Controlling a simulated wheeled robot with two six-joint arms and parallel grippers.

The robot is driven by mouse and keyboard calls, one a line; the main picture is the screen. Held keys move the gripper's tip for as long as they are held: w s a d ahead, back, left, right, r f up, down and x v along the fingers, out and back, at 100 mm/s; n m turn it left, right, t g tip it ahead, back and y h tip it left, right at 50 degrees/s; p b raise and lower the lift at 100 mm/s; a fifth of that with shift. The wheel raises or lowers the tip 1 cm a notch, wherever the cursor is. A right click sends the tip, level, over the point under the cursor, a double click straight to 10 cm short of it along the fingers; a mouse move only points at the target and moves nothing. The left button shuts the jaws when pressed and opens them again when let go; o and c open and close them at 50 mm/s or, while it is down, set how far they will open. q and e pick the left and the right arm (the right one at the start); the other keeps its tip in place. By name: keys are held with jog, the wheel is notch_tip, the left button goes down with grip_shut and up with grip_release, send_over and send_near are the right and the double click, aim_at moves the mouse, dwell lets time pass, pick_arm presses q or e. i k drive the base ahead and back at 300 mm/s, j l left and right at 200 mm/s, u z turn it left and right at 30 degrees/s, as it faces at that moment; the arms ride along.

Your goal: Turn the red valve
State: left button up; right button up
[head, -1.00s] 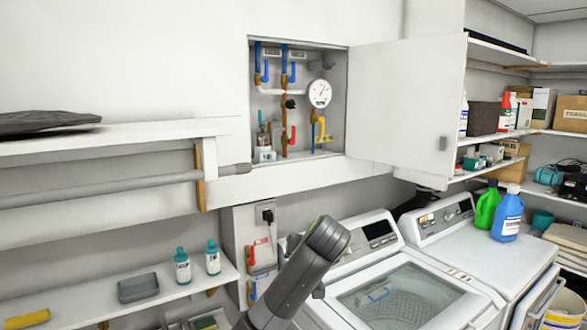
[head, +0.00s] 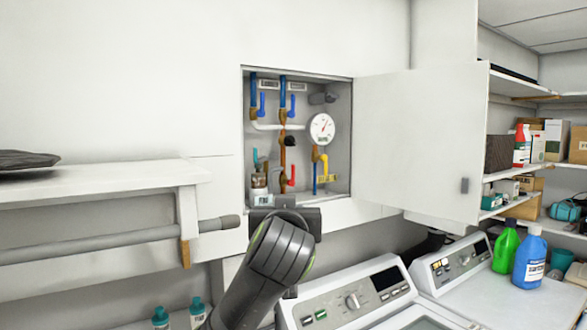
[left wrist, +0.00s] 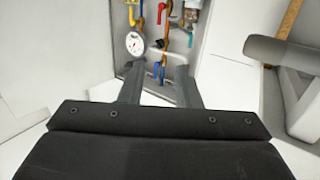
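The red valve (head: 292,176) is a small red lever on a copper pipe low in the open wall cabinet (head: 346,120). It also shows near the top edge of the left wrist view (left wrist: 160,13), which looks upside down. My left gripper (head: 290,208) is just below and in front of the cabinet's lower edge, under the red lever and apart from it. In the left wrist view its two fingers (left wrist: 158,84) are spread with nothing between them. My right gripper is in neither view.
Blue levers (head: 262,104), a round gauge (head: 322,128) and a yellow lever (head: 325,166) share the cabinet. Its door (head: 420,140) stands open to the right. A shelf (head: 100,188) with a grey rod (head: 100,245) is on the left. Washers (head: 350,295) stand below right.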

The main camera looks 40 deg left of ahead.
aim_at(291, 182)
jog(key=i+j, duration=0.8)
jog(key=j, duration=0.25)
